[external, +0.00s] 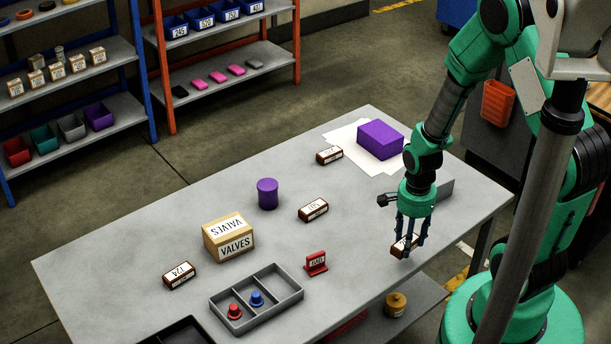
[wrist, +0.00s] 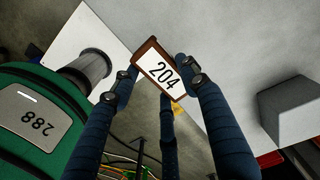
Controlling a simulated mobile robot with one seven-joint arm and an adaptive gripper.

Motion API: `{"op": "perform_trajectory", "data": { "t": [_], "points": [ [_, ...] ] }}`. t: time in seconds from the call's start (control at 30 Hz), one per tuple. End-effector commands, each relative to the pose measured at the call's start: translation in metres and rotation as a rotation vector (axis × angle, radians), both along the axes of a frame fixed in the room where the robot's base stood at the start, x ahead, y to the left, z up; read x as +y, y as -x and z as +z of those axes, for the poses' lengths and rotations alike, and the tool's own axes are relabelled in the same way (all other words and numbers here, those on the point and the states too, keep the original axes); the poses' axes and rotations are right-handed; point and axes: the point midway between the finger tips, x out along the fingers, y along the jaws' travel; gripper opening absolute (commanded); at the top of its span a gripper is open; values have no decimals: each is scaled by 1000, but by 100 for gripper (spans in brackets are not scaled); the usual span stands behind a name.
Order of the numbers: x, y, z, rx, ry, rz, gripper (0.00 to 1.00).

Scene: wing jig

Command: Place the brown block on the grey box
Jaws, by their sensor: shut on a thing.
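My gripper (external: 409,246) is shut on a brown block (external: 399,249) near the table's right front edge. In the wrist view the block (wrist: 161,71) sits between the fingers (wrist: 158,82), its white label reading 204 facing the camera. Whether the block touches the tabletop is hard to tell. The grey box (external: 446,189) is on the table behind and right of my gripper, partly hidden by it in the external view. The wrist view shows a plain grey box (wrist: 289,105) at the right, apart from the held block.
Other brown labelled blocks lie on the table (external: 120,240): one by the purple box (external: 380,139), one mid-table (external: 313,209), one at left (external: 179,275). A VALVES carton (external: 229,238), purple cylinder (external: 267,193), red BAD sign (external: 316,263) and divided tray (external: 284,312) stand left of my gripper.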

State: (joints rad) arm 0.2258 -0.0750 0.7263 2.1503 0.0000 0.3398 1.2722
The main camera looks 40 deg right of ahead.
Motion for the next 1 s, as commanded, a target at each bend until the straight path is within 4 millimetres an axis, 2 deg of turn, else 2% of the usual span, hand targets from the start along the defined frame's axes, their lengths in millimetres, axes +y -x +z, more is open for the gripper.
{"op": "perform_trajectory", "data": {
  "t": [0.17, 0.37, 0.57, 0.8, 1.0],
  "points": [
    [-8, -3, 4, -1, 0, -5, 17],
    [-33, -11, 15, -2, 1, -18, 17],
    [-75, -20, 31, -2, 0, -36, 17],
    [-132, -24, 53, -2, 1, -58, 17],
    [-168, -23, 67, -2, 0, -69, 17]
  ]
}}
